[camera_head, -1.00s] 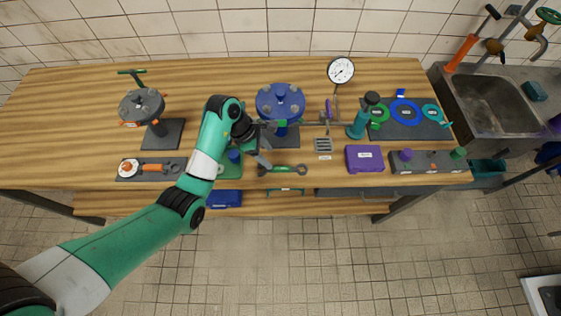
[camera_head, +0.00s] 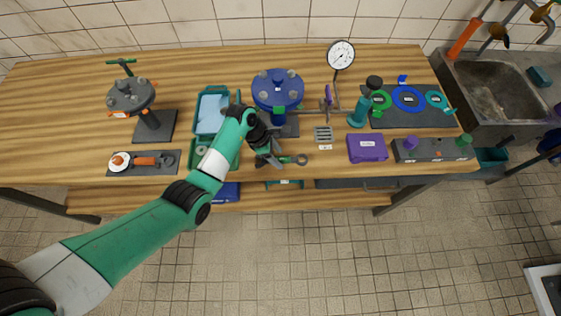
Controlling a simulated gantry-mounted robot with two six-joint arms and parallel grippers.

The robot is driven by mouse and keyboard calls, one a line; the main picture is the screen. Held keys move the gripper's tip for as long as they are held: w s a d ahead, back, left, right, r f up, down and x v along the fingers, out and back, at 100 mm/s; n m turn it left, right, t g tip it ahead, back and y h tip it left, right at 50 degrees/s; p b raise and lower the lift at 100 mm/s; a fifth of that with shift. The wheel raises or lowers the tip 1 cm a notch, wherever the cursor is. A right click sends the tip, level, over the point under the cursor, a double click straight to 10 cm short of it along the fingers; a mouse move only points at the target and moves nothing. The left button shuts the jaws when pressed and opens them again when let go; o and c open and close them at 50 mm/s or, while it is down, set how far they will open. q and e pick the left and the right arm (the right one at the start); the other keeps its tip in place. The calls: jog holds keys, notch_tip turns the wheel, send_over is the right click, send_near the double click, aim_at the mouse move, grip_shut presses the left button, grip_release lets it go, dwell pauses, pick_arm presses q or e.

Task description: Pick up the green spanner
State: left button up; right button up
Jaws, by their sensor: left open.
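The green spanner (camera_head: 288,160) lies near the front edge of the wooden table, left of a grey slotted block. Its dark ring end (camera_head: 302,159) points right and is clear to see. My left gripper (camera_head: 272,160) is open and reaches down over the spanner's left part, hiding that end. I cannot tell whether the spanner lies between the fingers or whether they touch it. My right gripper is not in view.
A blue flanged valve (camera_head: 278,90) stands just behind my left gripper. A green tray (camera_head: 204,92) lies to its left, partly behind my arm. The slotted block (camera_head: 323,134) and a purple box (camera_head: 367,148) lie to the right.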

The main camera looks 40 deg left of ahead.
pick_arm(q)
jog(key=shift+w+d+f, duration=0.1)
jog(key=shift+f, duration=0.35)
grip_shut()
jog(key=shift+r, duration=0.1)
dwell(1.0)
